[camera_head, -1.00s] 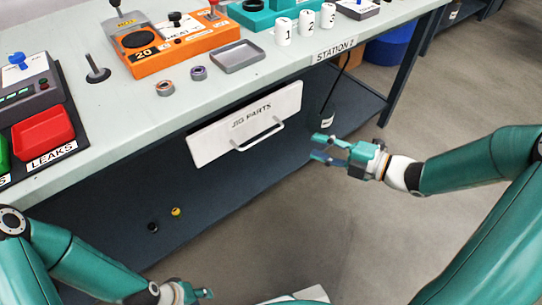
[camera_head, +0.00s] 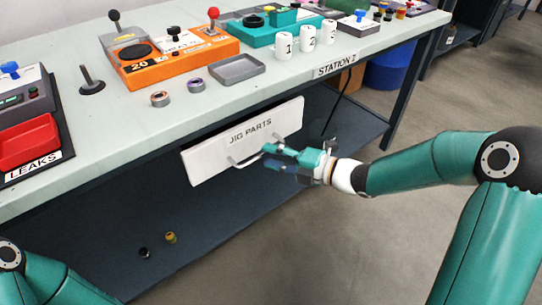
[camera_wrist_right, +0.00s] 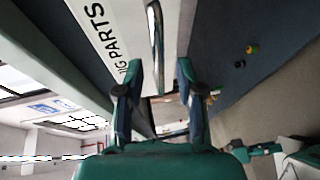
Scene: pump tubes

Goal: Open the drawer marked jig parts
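The drawer marked JIG PARTS (camera_head: 215,158) is a white panel under the table's front edge, with no open drawer interior showing. Its pale bar handle (camera_head: 240,161) is partly hidden by my right gripper (camera_head: 272,157). In the right wrist view, the handle (camera_wrist_right: 156,45) lies in line with the gap between the open fingers of the right gripper (camera_wrist_right: 159,72). I cannot tell whether they touch it. My left gripper is out of the head view. A small teal shape (camera_wrist_right: 240,150) in the right wrist view looks like it, too small to read.
The table (camera_head: 130,125) carries an orange unit (camera_head: 175,62), a grey tray (camera_head: 237,69) and white numbered cups (camera_head: 308,38). A dark lower shelf (camera_head: 190,215) holds two small round items. The grey floor (camera_head: 300,245) in front is clear.

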